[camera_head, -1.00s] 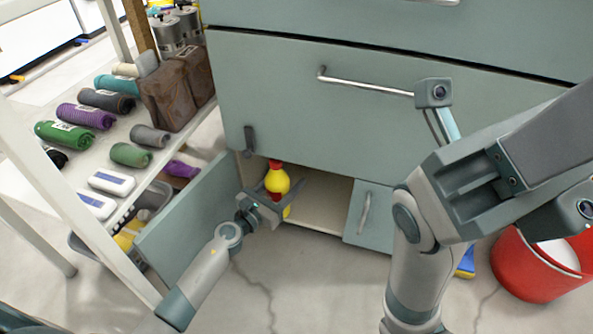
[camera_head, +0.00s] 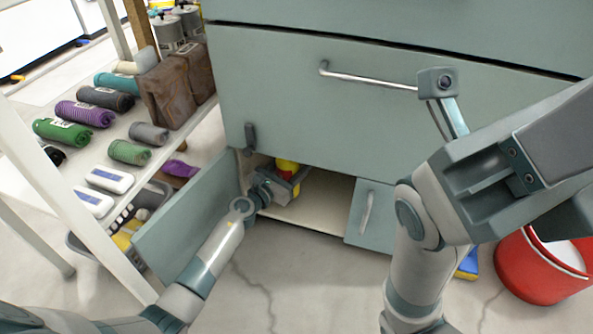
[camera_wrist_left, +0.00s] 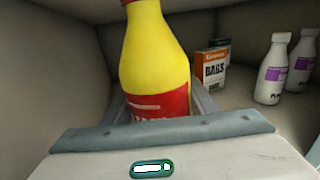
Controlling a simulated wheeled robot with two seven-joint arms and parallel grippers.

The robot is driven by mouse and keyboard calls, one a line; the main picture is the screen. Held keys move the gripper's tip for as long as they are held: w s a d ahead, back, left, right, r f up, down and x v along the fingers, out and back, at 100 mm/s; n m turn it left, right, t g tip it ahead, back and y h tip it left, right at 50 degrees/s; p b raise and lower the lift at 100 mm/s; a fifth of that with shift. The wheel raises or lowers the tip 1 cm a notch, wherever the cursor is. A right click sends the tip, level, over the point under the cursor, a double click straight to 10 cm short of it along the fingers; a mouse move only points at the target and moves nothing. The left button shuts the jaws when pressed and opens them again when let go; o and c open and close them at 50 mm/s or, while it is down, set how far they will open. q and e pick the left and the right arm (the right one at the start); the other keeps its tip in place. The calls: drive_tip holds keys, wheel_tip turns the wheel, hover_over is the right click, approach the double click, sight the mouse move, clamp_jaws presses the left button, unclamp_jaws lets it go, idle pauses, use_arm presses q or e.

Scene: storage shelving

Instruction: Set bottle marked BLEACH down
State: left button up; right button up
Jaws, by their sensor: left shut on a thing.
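A yellow bottle with a red label (camera_wrist_left: 155,60) stands nearly upright between the fingers of my left gripper (camera_wrist_left: 160,102) in the left wrist view. The print on its label is only partly visible and I cannot read it. In the head view, my left gripper (camera_head: 285,186) is shut on the bottle (camera_head: 287,166) inside the open lower cabinet (camera_head: 322,205). The bottle's base is hidden, so I cannot tell whether it touches the cabinet floor. My right arm is folded in front of the drawers; its fingers cannot be made out.
Inside the cabinet, a box marked BAGS (camera_wrist_left: 213,68) and white bottles with purple labels (camera_wrist_left: 272,70) stand to the right. The open cabinet door (camera_head: 188,212) is left of my left arm. A shelf (camera_head: 85,150) stands left; a red bucket (camera_head: 540,265) stands right.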

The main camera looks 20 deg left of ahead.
sight(296, 170)
use_arm(q)
drive_tip(key=shift+f+b, duration=1.5)
drive_tip(key=shift+f, duration=0.1)
drive_tip(key=shift+f, duration=0.25)
drive_tip(key=o, duration=1.7)
drive_tip(key=shift+c, duration=0.2)
drive_tip(key=shift+r, duration=0.1)
drive_tip(key=v, duration=1.2)
drive_tip(key=shift+p, duration=0.45)
drive_tip(key=shift+r, duration=0.1)
